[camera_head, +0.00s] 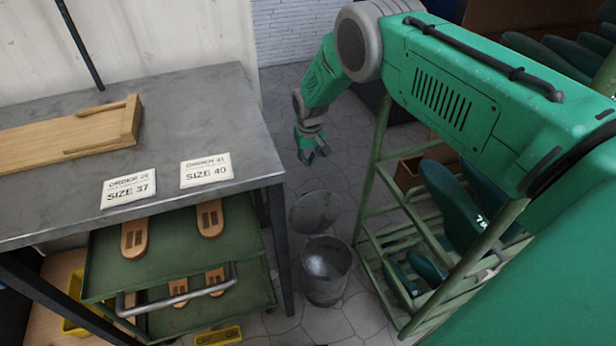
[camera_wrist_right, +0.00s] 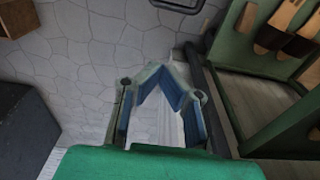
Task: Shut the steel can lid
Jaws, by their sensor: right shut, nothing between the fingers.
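The steel can (camera_head: 328,285) stands on the floor between the workbench and the green rack in the head view. Its round lid (camera_head: 315,211) is open, tilted up at the can's far side, and the can's inside shows. My right gripper (camera_head: 308,157) hangs beyond and above the lid, apart from it, pointing down. In the right wrist view my right gripper (camera_wrist_right: 168,72) has its blue fingers shut with nothing held. I cannot make out the can or lid in that view. My left gripper is not in view.
A grey workbench (camera_head: 60,110) with a wooden board and two size cards stands at left, with green trays (camera_head: 170,250) of wooden soles below. A green rack (camera_head: 372,165) holding dark boot-like forms stands at right. Stone floor (camera_head: 285,90) is free beyond the can.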

